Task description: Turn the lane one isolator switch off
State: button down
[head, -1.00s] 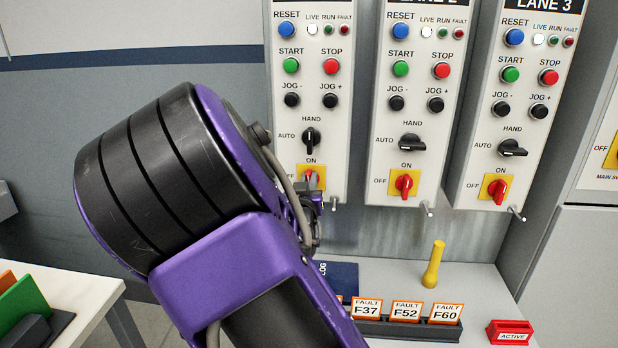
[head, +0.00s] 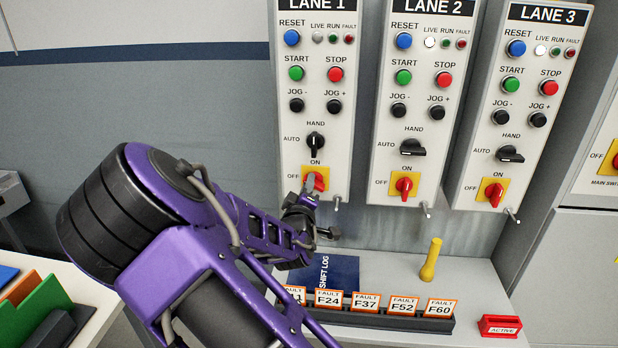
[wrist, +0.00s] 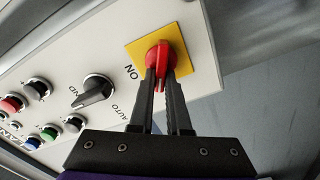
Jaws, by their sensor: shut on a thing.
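The lane one isolator switch is a red knob on a yellow plate, low on the LANE 1 panel (head: 345,100). In the head view the knob (head: 319,181) is partly covered by my gripper (head: 309,188). In the wrist view my gripper (wrist: 161,88) has its two fingers on either side of the red knob (wrist: 159,57), shut on its handle. The OFF mark is hidden there. The lane one LIVE lamp (head: 317,37) looks grey and unlit.
LANE 2 (head: 425,100) and LANE 3 (head: 532,100) panels stand close on the right, their red knobs upright and LIVE lamps white. Small metal pegs stick out below the panels. A shelf below holds a blue shift log (head: 330,275), fault cards (head: 365,303) and a yellow handle (head: 432,260).

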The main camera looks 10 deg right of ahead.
jog(key=n, duration=0.2)
jog(key=n+p, duration=0.1)
jog(key=n, duration=0.2)
jog(key=shift+w+a+f+n+p, duration=0.1)
jog(key=shift+f+n+p, duration=0.2)
jog(key=shift+n+p, duration=0.1)
dwell(0.4)
jog(key=c, duration=0.9)
grip_release()
jog(key=shift+f, duration=0.1)
